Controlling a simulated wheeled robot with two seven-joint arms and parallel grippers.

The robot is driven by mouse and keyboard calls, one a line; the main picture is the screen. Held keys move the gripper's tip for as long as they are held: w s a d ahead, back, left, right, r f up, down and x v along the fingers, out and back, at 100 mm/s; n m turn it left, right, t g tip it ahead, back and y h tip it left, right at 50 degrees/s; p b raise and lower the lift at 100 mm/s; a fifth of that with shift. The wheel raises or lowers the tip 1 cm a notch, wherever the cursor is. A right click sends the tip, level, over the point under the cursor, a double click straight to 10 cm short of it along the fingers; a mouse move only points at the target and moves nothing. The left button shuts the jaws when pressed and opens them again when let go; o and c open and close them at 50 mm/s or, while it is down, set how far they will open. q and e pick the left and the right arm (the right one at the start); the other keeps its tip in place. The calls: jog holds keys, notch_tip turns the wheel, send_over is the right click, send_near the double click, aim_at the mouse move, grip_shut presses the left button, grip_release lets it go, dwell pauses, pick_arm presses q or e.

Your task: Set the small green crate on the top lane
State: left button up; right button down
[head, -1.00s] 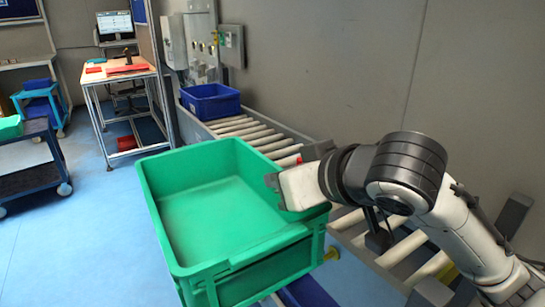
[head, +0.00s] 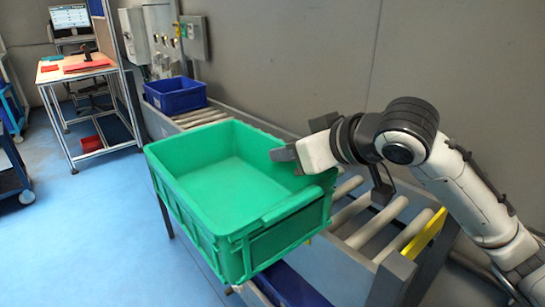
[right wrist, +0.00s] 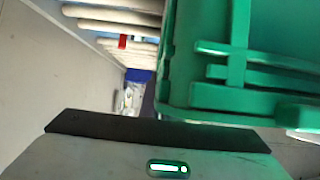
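The green crate (head: 211,241) fills the middle of the head view, upright, empty and slightly tilted in the picture. It is in front of and partly over the top lane (head: 372,226), a roller conveyor; whether its base touches the lane is hidden. My right gripper (head: 301,142) is at the crate's right rim, one dark fingertip over the inside of the wall. Its grip on the rim is not clear. In the right wrist view the crate's ribbed green wall (right wrist: 240,65) is close at the upper right. My left gripper is not in view.
A blue crate (head: 176,96) sits at the far end of the top lane. Another blue thing (head: 293,287) shows low beneath the green crate. A yellow strip (head: 424,234) marks the lane's near side. Bare rollers lie right of the crate. A workbench (head: 76,69) stands far left.

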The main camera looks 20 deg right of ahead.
jog(key=shift+w+d+f+b, duration=0.7)
jog(key=shift+w+d+b, duration=0.6)
jog(key=shift+d, duration=2.1)
jog(key=shift+w+d+f+b, duration=0.75)
jog(key=shift+w+d+b, duration=0.5)
jog(key=shift+d, duration=2.15)
jog(key=shift+w+d+f+b, duration=0.85)
jog(key=shift+d+b, duration=0.65)
jog(key=shift+d, duration=1.9)
jog(key=shift+w+r, duration=0.15)
